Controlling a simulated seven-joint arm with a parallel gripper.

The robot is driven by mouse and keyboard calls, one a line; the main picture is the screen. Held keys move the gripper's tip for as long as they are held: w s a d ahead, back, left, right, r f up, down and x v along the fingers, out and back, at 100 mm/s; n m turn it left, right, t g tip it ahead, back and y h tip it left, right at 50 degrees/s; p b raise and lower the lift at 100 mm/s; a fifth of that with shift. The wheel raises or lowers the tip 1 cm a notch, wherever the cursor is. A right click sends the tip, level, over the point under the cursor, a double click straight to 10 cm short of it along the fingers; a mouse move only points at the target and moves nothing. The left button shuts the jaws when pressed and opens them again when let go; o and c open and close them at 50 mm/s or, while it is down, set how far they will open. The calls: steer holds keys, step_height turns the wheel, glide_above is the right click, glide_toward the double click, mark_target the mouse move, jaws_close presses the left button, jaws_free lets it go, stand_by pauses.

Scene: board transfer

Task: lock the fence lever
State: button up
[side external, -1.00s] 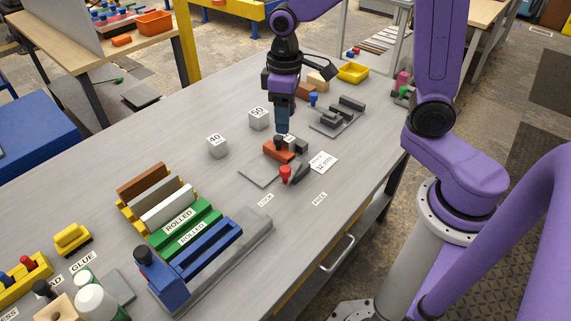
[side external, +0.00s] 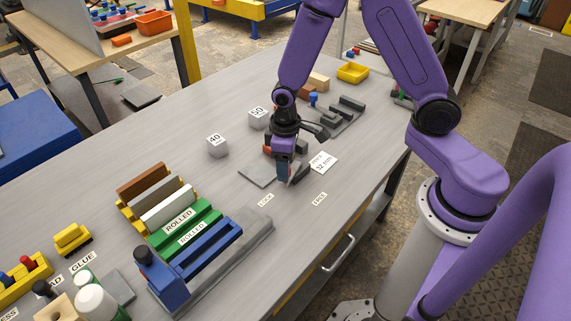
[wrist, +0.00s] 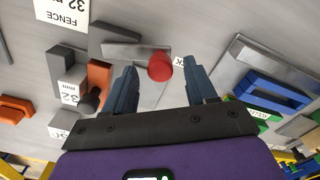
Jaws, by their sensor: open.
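The fence lever is a grey bar (wrist: 128,50) ending in a round red knob (wrist: 159,66). In the wrist view the knob lies between the two fingertips of my gripper (wrist: 160,78), with a gap on each side. My gripper is open. In the side view my gripper (side external: 284,180) is low over the lever and hides most of the knob. The orange fence block (wrist: 98,76) with a dark knob (wrist: 90,101) sits beside the lever. The LOCK label (side external: 266,200) and the FREE label (side external: 320,199) lie on the table in front.
A card reading 32 mm (side external: 323,162) lies right of the lever. Grey cubes marked 40 (side external: 217,146) and 50 (side external: 258,119) stand behind. A grey fixture (side external: 340,117) stands at the back right. The blue press-like fixture (side external: 170,280) is at the front left. Table around the labels is clear.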

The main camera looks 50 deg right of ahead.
steer(key=shift+f, duration=0.3)
jaws_close()
steer(key=shift+w+a+m, duration=0.15)
steer(key=shift+w+m, duration=0.8)
steer(key=shift+m, duration=0.65)
jaws_free()
